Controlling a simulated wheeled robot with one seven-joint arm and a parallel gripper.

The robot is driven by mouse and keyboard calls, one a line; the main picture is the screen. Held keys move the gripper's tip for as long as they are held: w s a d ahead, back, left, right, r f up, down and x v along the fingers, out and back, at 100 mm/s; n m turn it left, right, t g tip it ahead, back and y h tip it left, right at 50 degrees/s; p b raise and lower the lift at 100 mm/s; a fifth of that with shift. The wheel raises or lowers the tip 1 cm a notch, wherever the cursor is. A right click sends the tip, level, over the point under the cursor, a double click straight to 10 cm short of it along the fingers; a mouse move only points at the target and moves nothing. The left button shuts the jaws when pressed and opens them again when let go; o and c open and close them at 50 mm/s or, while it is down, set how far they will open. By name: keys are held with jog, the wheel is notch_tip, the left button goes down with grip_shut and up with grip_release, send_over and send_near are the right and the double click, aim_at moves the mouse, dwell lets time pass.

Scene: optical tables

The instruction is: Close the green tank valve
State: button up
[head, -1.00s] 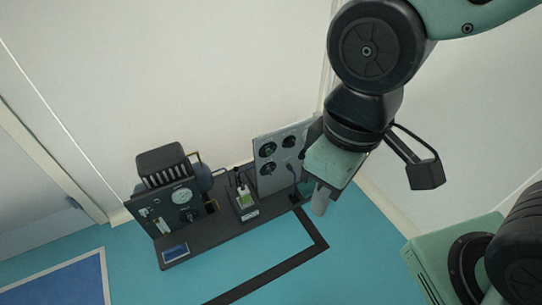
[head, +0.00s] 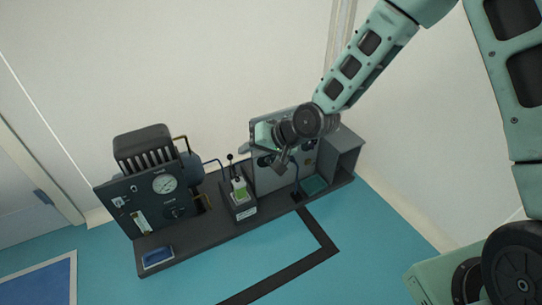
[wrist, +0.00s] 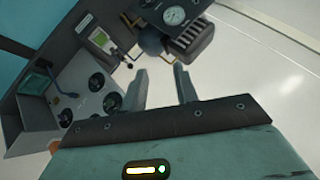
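I cannot make out a green valve. A grey-blue tank (head: 193,168) sits behind a dark gauge panel (head: 143,193) with a round white gauge (head: 164,184) and a black knob (head: 176,212). The tank (wrist: 152,40) and gauge (wrist: 174,15) also show at the top of the wrist view. My gripper (head: 245,150) is in front of the grey panel with black dials, right of the tank and apart from it. In the wrist view my gripper (wrist: 163,72) has its two fingers apart with nothing between them.
A small device with a green label (head: 239,189) stands between the tank and the grey dial panel (head: 268,178). A grey box (head: 342,155) stands at the right end of the dark bench (head: 235,226). Open blue floor lies in front.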

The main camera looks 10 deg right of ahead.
jog(key=w+d+f+m+t+h+b, duration=0.1)
jog(key=w+d+f+m+t+b, duration=0.6)
jog(key=f, duration=0.5)
jog(key=w+d+f+m+t+h+b, duration=0.2)
jog(key=w+d+f+m+t+b, duration=0.2)
jog(key=w+d+f+m+b, duration=0.55)
jog(key=w+a+n+b, duration=0.1)
jog(key=w+a+b, duration=0.1)
jog(key=w, duration=0.5)
jog(key=w+a+f+n+b, duration=0.1)
jog(key=w+a+b, duration=0.1)
jog(key=w, duration=0.5)
jog(key=shift+a+f+b, duration=0.2)
jog(key=shift+a+b, duration=0.05)
jog(key=shift+b, duration=0.35)
grip_shut()
